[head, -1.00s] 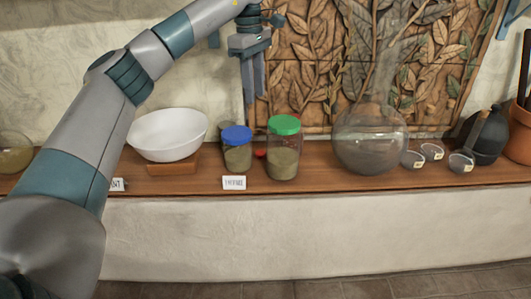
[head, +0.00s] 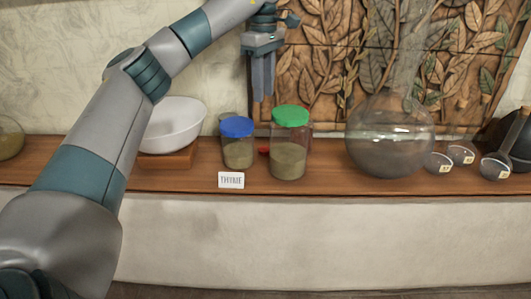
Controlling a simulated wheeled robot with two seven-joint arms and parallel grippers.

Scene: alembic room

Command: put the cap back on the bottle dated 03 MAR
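A jar with a blue lid (head: 238,152) and a larger jar with a green lid (head: 288,160) stand upright on the wooden shelf. Part of another jar (head: 226,117) shows behind the blue-lidded one; its top is mostly hidden. A small red thing (head: 263,151), possibly a cap, lies between and behind the jars. Several small glass flasks with tags (head: 437,163) are at the right; no date is readable. My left gripper (head: 263,98) points down above and behind the jars, with nothing visible in it; its finger opening is unclear. My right gripper is not in view.
A card reading THYME (head: 231,180) stands at the shelf (head: 330,180) front. A white bowl (head: 172,126) sits on a wooden block at left. A large round glass flask (head: 390,140) stands right of the jars. A carved leaf panel (head: 330,60) is behind.

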